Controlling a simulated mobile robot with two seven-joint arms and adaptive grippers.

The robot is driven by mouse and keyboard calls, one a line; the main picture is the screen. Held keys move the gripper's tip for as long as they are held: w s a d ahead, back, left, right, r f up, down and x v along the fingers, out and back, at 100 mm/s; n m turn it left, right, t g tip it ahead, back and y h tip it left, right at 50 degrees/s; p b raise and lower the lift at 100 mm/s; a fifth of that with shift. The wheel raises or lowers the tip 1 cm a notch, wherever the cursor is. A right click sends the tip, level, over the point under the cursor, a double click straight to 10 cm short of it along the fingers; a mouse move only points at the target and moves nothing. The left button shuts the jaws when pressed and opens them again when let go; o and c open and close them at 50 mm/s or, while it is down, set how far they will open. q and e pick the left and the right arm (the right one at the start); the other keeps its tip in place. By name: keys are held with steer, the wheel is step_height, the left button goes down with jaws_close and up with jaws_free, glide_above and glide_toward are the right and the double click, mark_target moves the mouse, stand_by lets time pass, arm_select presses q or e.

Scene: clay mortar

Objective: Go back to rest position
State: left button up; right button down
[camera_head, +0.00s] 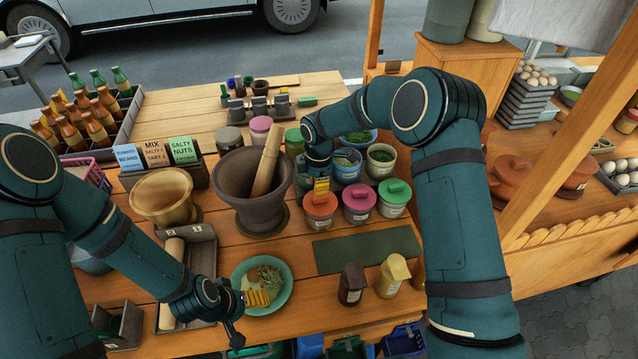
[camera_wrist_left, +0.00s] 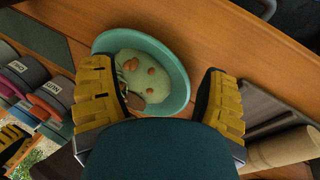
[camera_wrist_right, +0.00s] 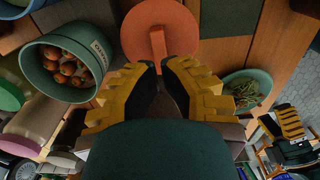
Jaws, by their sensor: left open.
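My left gripper (camera_head: 246,312) is low at the front of the table, beside and partly over a green plate of food (camera_head: 285,300). In the left wrist view its yellow fingers (camera_wrist_left: 160,95) are wide apart with nothing between them, and the plate (camera_wrist_left: 182,75) lies beyond. My right gripper (camera_head: 321,185) points down among the jars, close to a jar with an orange-red lid (camera_head: 320,207). In the right wrist view its fingertips (camera_wrist_right: 160,68) are close together before the orange-red lid (camera_wrist_right: 158,32). I cannot tell whether they touch anything.
A dark mortar (camera_head: 240,205) with a wooden pestle (camera_head: 267,160) stands between my arms. A tan bowl (camera_head: 163,205) is left of it. Pink (camera_head: 358,204) and green-lidded (camera_head: 394,198) jars crowd my right gripper. A green mat (camera_head: 367,247) lies nearer the front.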

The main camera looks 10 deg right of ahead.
mark_target(319, 197)
arm_select(q)
steer(key=shift+f+b, duration=1.25)
steer(key=shift+f, duration=0.1)
arm_select(e)
steer(key=shift+f, duration=2)
arm_select(q)
steer(key=shift+r, duration=0.15)
arm_select(e)
steer(key=shift+r, duration=0.15)
arm_select(q)
steer(key=shift+r+p, duration=1.95)
steer(key=shift+p, duration=0.1)
arm_select(e)
steer(key=shift+r, duration=3.45)
